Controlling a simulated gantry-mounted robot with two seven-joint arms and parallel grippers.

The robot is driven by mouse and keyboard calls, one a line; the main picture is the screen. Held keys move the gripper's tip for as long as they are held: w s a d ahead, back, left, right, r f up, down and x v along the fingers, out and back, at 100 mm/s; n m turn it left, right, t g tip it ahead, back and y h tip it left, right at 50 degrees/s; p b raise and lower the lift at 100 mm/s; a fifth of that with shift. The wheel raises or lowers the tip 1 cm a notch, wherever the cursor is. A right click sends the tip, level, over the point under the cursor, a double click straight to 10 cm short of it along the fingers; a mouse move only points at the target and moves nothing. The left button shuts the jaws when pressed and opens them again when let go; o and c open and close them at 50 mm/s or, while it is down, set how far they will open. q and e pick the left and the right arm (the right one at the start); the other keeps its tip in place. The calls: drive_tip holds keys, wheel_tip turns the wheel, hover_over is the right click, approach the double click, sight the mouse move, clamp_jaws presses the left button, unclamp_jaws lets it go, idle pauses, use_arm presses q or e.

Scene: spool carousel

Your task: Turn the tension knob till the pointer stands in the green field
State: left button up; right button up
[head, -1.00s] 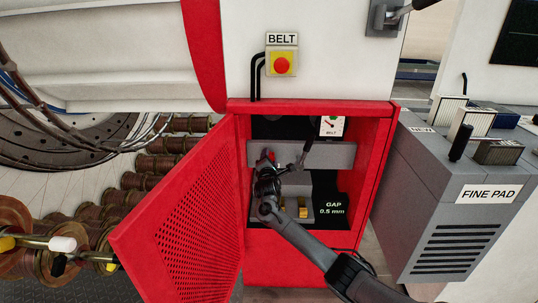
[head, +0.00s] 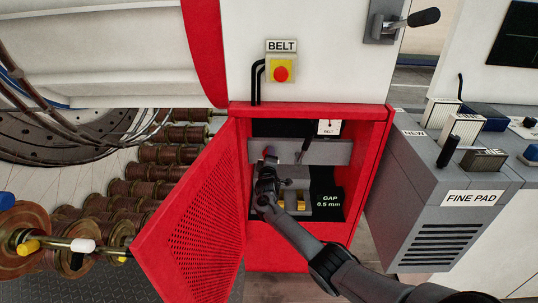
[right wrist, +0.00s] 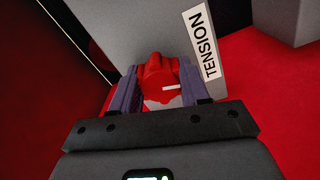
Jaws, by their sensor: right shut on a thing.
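The red tension knob (right wrist: 158,72) sits on a grey panel beside a white TENSION label (right wrist: 202,44) in the right wrist view. A white mark on the knob points right, towards the label. My right gripper (right wrist: 161,84) is shut on the knob, one finger on each side. In the head view my right gripper (head: 267,166) is inside the red cabinet and mostly covers the knob. The belt gauge (head: 329,127) is at the cabinet's upper right. Its dark pointer stands about upright; its coloured fields are too small to tell. My left gripper is not in view.
The red perforated door (head: 190,215) stands open at the left. Yellow parts (head: 301,201) and a GAP 0.5 mm display (head: 328,200) are low in the cabinet. A grey FINE PAD unit (head: 440,225) stands close at the right. A BELT stop button (head: 281,73) is above.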

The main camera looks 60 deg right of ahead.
drive_tip(key=shift+m, duration=0.9)
drive_tip(key=o, duration=1)
drive_tip(key=shift+d, duration=0.1)
drive_tip(key=shift+p, duration=0.3)
drive_tip(key=p+v, duration=0.5)
drive_tip(key=v, duration=0.6)
drive_tip(key=shift+f+p, duration=0.1)
drive_tip(key=shift+p, duration=0.3)
